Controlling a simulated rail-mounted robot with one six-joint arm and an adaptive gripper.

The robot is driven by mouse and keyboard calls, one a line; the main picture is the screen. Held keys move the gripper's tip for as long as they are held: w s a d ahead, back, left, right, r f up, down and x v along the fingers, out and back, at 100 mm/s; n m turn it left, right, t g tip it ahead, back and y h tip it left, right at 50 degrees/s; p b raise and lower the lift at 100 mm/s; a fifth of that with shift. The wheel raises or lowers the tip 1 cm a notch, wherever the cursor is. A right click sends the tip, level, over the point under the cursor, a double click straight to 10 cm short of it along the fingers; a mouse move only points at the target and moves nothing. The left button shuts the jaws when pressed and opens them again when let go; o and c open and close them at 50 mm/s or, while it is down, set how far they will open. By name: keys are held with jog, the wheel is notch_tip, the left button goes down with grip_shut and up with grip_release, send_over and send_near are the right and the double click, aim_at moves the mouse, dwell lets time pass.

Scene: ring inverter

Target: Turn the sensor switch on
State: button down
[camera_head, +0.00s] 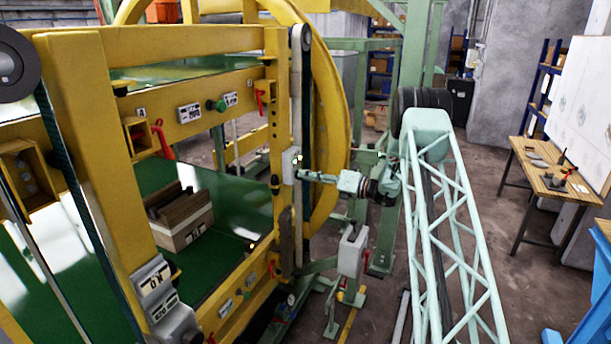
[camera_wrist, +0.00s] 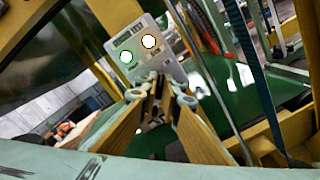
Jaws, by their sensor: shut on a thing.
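The sensor switch (camera_wrist: 136,41) appears in the wrist view as a light grey box with a lit green round button and a lit white round button. In the head view a small grey box (camera_head: 290,166), which looks like the same switch, sits on the yellow frame's upright. My gripper (camera_wrist: 160,88) has its two fingers drawn together at the lower edge of the box, shut on a small dark part there; the exact contact is partly hidden by the fingertips. In the head view my gripper (camera_head: 308,176) reaches left to the box.
The yellow ring inverter frame (camera_head: 75,120) fills the left, with a green bed (camera_head: 235,205) and a stack of boards (camera_head: 180,217). A grey pedestal box (camera_head: 352,250) stands below my arm. A wooden table (camera_head: 553,178) is at the right.

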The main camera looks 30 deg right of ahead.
dwell(0.3)
jog(key=c, duration=2.8)
grip_release()
jog(key=shift+v, duration=6)
jog(key=shift+r, duration=0.1)
